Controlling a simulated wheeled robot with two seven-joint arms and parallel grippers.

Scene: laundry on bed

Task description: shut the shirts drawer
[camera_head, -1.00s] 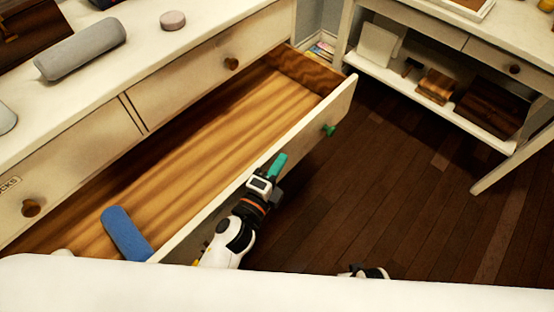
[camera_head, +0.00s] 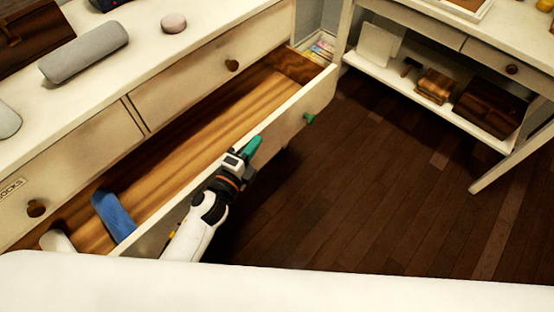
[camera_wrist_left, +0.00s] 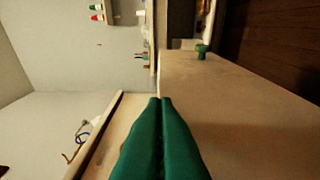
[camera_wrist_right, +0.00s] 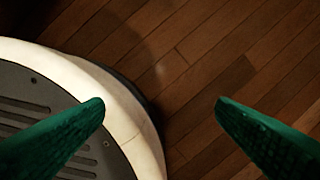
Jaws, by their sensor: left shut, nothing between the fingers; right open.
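The open wooden-bottomed drawer (camera_head: 215,122) sticks out from the white dresser, its front panel (camera_head: 312,90) facing right with a green knob (camera_head: 309,118). A blue rolled cloth (camera_head: 114,216) and a white one (camera_head: 57,241) lie inside at the near end. My left gripper (camera_head: 251,148) is shut and empty, at the outer face of the drawer front, left of the knob. In the left wrist view, its green fingers (camera_wrist_left: 160,102) are together by the pale panel and the knob (camera_wrist_left: 202,51) shows beyond; I cannot tell whether they touch. My right gripper (camera_wrist_right: 160,103) is open and empty above the floor.
A closed drawer (camera_head: 205,80) with a brown knob sits above the open one, beside one labelled socks (camera_head: 70,165). A white side table (camera_head: 430,90) stands right. Dark floor (camera_head: 380,200) between is clear.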

